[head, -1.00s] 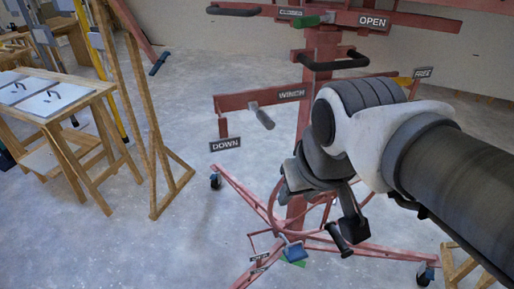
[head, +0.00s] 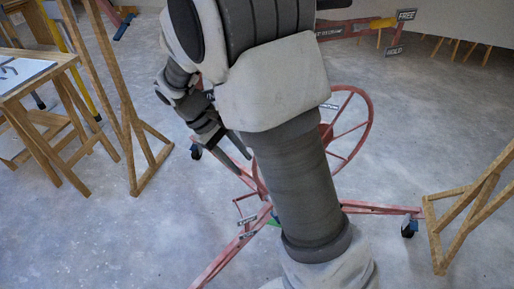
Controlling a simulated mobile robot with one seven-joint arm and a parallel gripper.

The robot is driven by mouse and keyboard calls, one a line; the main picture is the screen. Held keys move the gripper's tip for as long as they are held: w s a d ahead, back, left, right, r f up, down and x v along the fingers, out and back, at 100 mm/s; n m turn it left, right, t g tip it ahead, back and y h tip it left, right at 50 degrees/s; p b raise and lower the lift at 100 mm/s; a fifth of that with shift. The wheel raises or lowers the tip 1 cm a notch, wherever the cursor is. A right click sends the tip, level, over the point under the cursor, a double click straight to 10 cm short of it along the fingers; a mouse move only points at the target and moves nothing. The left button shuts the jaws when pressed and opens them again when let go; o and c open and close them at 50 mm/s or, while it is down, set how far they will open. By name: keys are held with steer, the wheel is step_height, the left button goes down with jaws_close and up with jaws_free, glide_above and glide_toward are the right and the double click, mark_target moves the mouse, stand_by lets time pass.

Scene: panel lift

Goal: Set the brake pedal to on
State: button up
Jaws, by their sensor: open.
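The red panel lift stands with its base low in the middle, and its red front leg (head: 219,262) runs toward me. The brake pedal is mostly hidden behind my arm. Only a green patch (head: 274,223) with a little blue shows at the arm's left edge, so I cannot tell the pedal's setting. My gripper (head: 230,149) is open and empty, pointing down and right above the left leg, up and left of the pedal area.
A red handwheel (head: 368,118) stands right of my arm. The right leg ends in a caster (head: 409,228) near a wooden frame (head: 470,205). Another wooden frame (head: 130,150) and a table (head: 40,80) stand left. FREE (head: 406,14) and HOLD signs are at upper right. Floor between is clear.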

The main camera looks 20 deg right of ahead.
step_height(320, 180, down, 31)
steer(key=a+n+t+h, duration=0.2)
steer(key=n+t+h, duration=0.2)
steer(key=n+h, duration=0.7)
steer(key=shift+m+h, duration=0.4)
steer(key=shift+h, duration=0.3)
steer(key=d, duration=0.5)
steer(key=w+d, duration=0.1)
steer(key=d, duration=0.5)
steer(key=w+d, duration=0.1)
steer(key=d, duration=0.4)
steer(key=shift+w+d+r, duration=0.1)
steer(key=shift+w+d, duration=0.1)
steer(key=shift+d, duration=0.05)
steer(key=c, duration=0.7)
jaws_close()
